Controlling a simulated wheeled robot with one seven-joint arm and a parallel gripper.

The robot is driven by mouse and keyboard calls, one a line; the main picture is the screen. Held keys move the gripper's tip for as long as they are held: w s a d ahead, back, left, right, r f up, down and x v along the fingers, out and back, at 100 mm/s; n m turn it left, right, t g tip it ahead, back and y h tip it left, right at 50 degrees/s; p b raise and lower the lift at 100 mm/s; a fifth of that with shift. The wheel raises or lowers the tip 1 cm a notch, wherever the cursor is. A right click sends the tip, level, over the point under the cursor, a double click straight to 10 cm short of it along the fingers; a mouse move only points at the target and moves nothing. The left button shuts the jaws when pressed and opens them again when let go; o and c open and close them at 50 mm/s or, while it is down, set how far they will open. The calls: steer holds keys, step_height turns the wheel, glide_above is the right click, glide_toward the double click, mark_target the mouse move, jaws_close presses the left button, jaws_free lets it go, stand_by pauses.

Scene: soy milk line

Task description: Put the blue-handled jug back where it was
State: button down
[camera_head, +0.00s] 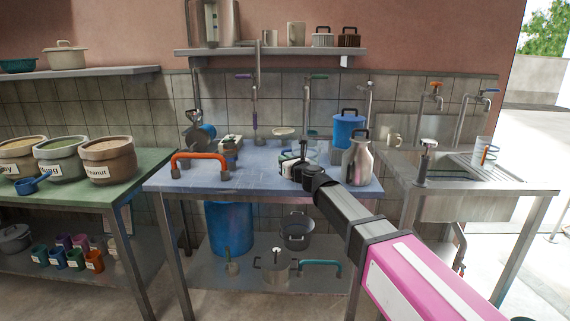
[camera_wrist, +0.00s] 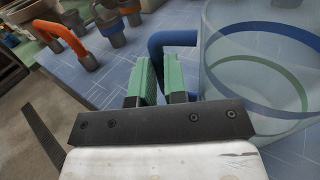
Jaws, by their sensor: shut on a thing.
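The blue-handled jug (camera_wrist: 262,112) is a clear, see-through vessel with a blue band and a green band, at the right of the wrist view. Its blue handle (camera_wrist: 174,38) curves toward my gripper (camera_wrist: 162,85). The green-padded fingers are shut on this handle. In the head view, my gripper (camera_head: 290,168) is over the middle of the blue table (camera_head: 240,183). The jug is small there and mostly hidden among other things. I cannot tell whether its base touches the table.
A steel churn (camera_head: 357,163) and a blue bucket (camera_head: 348,130) stand right of my gripper. An orange pipe handle (camera_head: 198,157) is at the table's left.

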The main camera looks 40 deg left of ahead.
steer(key=shift+f, duration=0.35)
steer(key=c, duration=1.2)
jaws_free()
steer(key=shift+f, duration=0.1)
steer(key=shift+o, duration=0.2)
steer(key=v, duration=1.2)
